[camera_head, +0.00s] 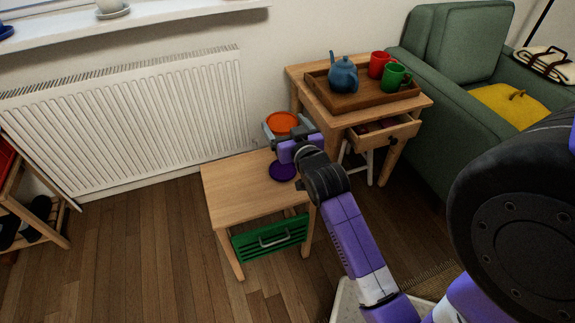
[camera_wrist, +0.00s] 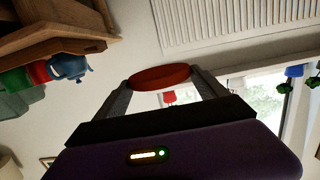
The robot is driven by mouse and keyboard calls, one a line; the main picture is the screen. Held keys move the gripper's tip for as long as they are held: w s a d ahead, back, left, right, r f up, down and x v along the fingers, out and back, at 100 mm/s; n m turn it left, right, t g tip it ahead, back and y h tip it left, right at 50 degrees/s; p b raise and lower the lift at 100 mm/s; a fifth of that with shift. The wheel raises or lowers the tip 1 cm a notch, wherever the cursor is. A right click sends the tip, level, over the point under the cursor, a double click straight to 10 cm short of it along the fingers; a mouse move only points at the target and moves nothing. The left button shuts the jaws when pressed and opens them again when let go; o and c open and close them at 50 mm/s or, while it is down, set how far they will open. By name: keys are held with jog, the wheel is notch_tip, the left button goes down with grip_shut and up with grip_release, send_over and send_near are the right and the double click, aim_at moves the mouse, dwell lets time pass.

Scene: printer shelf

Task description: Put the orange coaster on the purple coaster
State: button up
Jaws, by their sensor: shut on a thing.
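The orange coaster (camera_head: 282,123) is a flat round disc, held by my gripper (camera_head: 281,131). In the wrist view the coaster (camera_wrist: 160,76) sits between the two fingers of my gripper (camera_wrist: 162,84), gripped at its sides. In the head view it appears above the far side of the small wooden table. The purple coaster (camera_head: 283,171) lies flat on the right part of that table, below my gripper in the picture. My wrist hides part of the area beside it. The purple coaster is not seen in the wrist view.
A radiator (camera_head: 130,115) lines the wall.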

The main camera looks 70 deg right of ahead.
aim_at(285, 174)
notch_tip(285, 174, down, 18)
jog(key=b, duration=0.5)
jog(key=shift+b, duration=0.4)
jog(key=shift+f, duration=0.15)
jog(key=o, duration=1.3)
jog(key=shift+c, duration=0.2)
